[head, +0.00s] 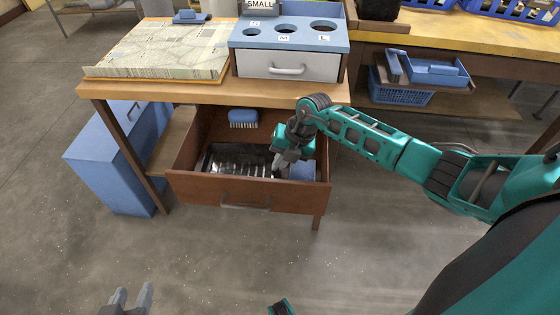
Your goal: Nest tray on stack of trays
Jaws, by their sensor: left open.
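My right gripper (283,161) reaches down into the open wooden drawer (245,194), at its right side. Its fingertips are small and partly hidden, so I cannot tell whether they hold anything. A blue item (303,171), perhaps a tray, lies in the drawer just right of the gripper. A dark holder (210,163) with shiny pieces fills the drawer's middle. Blue trays (432,72) sit in and over a blue basket (398,96) on the lower shelf at right. My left gripper (133,293) is open and empty at the bottom edge, over the floor.
A blue-handled brush (243,118) is at the drawer's back. The wooden table (150,91) above carries a patterned board (160,50) and a blue-topped sorting box (290,66) with holes. A blue cabinet (110,165) stands at left. The front floor is clear.

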